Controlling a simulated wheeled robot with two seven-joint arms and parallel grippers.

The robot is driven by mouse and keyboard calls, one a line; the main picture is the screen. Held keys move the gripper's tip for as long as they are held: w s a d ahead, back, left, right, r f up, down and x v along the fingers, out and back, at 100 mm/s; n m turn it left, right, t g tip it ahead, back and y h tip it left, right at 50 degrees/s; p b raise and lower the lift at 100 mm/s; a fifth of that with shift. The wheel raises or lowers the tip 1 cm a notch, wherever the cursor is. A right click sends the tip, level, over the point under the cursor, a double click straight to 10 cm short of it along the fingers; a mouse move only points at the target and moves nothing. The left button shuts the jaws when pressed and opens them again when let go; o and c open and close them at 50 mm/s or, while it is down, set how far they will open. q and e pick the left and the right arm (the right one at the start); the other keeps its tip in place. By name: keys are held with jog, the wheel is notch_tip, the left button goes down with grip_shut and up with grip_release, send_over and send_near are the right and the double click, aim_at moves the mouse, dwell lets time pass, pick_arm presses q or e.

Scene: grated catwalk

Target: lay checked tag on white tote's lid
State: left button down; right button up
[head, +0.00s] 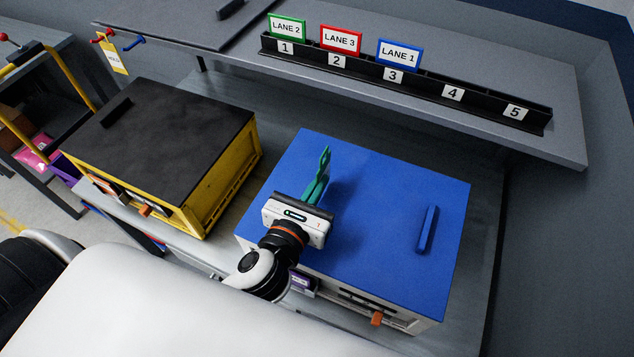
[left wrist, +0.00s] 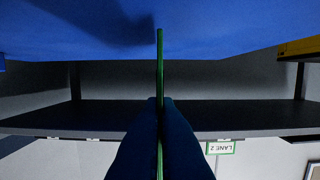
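The white tote (head: 405,318) has a pale body and a flat blue lid (head: 385,215) with a raised blue handle at its right. My left gripper (head: 318,188) is over the lid's left half, shut on a thin green tag (head: 323,162). In the left wrist view the tag (left wrist: 160,70) shows edge-on between the two fingers (left wrist: 160,125), so its pattern cannot be made out. The tag stands on edge rather than flat, and its contact with the lid cannot be judged. My right gripper is not in view.
A yellow tote (head: 225,180) with a black lid (head: 165,135) stands at left. Behind is a raised shelf with a black numbered rack (head: 425,85) holding green, red and blue lane signs. The blue lid is otherwise bare.

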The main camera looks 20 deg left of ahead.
pick_arm(q)
jog(key=shift+f, duration=0.15)
jog(key=c, duration=1.7)
grip_release()
jog(key=shift+r, duration=0.2)
jog(key=shift+r+p, duration=0.35)
jog(key=shift+r, duration=0.2)
jog(key=s+b, duration=0.2)
jog(key=s, duration=0.3)
jog(key=shift+s+a+f, duration=0.1)
jog(key=shift+s+f, duration=0.05)
jog(key=s, duration=0.2)
jog(key=s+r, duration=0.1)
jog(key=s, duration=0.1)
jog(key=shift+s+a+r+p, duration=0.1)
jog(key=shift+s+r+p, duration=0.1)
jog(key=shift+p, duration=0.15)
jog(key=shift+s+p, duration=0.3)
jog(key=shift+s, duration=0.85)
